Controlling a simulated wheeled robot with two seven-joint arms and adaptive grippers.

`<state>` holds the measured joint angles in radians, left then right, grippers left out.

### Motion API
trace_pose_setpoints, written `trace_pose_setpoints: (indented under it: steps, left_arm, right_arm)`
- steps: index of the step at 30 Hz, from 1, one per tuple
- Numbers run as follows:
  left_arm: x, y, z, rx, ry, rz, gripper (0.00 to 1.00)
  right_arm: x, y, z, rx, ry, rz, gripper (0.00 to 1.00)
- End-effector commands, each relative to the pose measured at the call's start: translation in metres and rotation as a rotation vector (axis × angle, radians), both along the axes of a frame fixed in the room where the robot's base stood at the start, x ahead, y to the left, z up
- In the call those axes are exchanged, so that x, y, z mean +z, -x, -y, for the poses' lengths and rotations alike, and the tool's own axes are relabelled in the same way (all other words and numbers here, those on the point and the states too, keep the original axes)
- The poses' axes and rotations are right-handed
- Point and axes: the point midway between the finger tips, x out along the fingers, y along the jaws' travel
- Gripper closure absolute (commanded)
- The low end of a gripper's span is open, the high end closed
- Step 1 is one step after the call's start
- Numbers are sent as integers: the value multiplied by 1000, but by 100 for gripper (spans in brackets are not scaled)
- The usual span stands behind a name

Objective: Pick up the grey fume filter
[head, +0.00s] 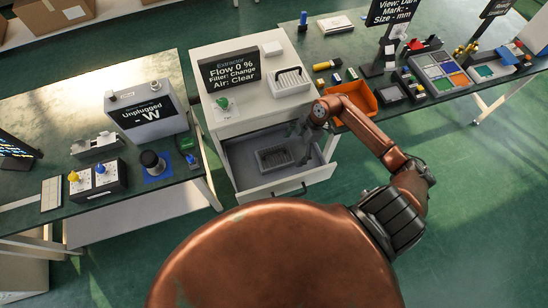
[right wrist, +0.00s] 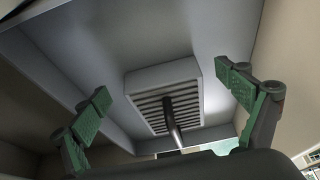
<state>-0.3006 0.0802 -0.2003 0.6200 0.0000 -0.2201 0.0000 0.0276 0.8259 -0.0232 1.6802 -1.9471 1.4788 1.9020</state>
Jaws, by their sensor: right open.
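The grey fume filter (head: 275,158) lies in the open drawer (head: 322,172) of the white cabinet. In the right wrist view the slatted filter (right wrist: 190,78) shows between and beyond the fingertips, with a dark bar-like handle (right wrist: 171,114) standing out of its middle. My right gripper (head: 304,142) reaches down into the drawer, just right of the filter in the head view. In the right wrist view the gripper (right wrist: 163,84) is open and empty, its green finger pads apart on either side of the filter. My left gripper is not in view.
The cabinet top holds a black extractor display (head: 230,74), a white slotted unit (head: 290,82) and a green knob (head: 223,103). An orange bin (head: 356,96) sits close to my right forearm. Drawer walls surround the gripper. Green-topped benches stand left and right.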

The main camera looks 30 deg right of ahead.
Motion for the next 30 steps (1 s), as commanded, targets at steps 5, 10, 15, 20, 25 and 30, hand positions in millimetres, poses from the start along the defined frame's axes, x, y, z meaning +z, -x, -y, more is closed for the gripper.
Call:
trace_pose_setpoints:
  steps: [5, 10, 15, 20, 25, 30]
  left_arm:
    - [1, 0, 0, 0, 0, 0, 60]
    - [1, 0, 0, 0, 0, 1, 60]
    - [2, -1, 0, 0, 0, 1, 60]
    - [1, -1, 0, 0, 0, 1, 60]
    - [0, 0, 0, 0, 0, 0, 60]
    - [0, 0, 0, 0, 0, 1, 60]
  right_arm:
    - [0, -6, -22, 2, -2, 1, 7]
    - [0, -8, -33, 2, -3, 1, 7]
    - [1, -14, -59, 4, -5, 3, 7]
    - [-5, -18, -76, 1, -3, -1, 7]
    - [-12, -19, -78, 0, -1, 0, 7]
    - [-11, -19, -78, 1, -1, 1, 8]
